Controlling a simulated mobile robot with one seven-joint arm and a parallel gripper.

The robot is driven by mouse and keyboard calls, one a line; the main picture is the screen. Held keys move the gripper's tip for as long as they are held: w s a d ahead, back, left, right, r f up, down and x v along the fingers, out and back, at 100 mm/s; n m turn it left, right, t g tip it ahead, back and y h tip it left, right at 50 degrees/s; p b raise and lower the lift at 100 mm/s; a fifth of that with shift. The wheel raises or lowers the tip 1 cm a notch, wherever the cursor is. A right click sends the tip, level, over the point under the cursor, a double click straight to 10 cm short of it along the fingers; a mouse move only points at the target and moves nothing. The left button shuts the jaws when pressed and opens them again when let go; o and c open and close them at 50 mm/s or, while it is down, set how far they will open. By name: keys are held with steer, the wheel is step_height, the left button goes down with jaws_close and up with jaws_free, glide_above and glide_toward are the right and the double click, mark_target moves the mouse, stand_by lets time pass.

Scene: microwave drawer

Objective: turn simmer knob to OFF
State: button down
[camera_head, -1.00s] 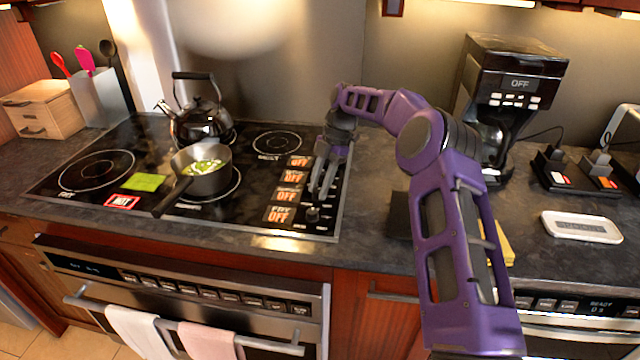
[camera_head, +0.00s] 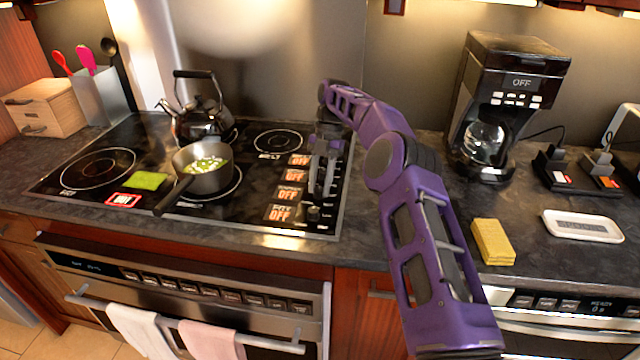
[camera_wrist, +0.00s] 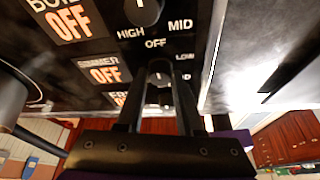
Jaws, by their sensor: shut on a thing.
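The simmer knob (camera_wrist: 160,78) is a dark round knob at the right side of the black cooktop. In the wrist view it sits between my gripper's (camera_wrist: 160,68) two fingers, which are shut on it. Its white mark appears to point toward the OFF label (camera_wrist: 156,43). The simmer display (camera_wrist: 108,73) beside it reads OFF in orange. In the head view my gripper (camera_head: 318,192) points down at the knob row, beside the simmer display (camera_head: 289,192). The fingers hide most of the knob there.
Other burner displays, such as the front one (camera_head: 280,213), also read OFF. A saucepan (camera_head: 206,176) with green food and a kettle (camera_head: 197,120) stand on the cooktop (camera_head: 85,195). A yellow sponge (camera_head: 492,242) and a coffee maker (camera_head: 515,75) are to the right.

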steer(key=c, duration=0.5)
jaws_free()
steer(key=shift+c, duration=0.2)
steer(key=shift+m, duration=0.3)
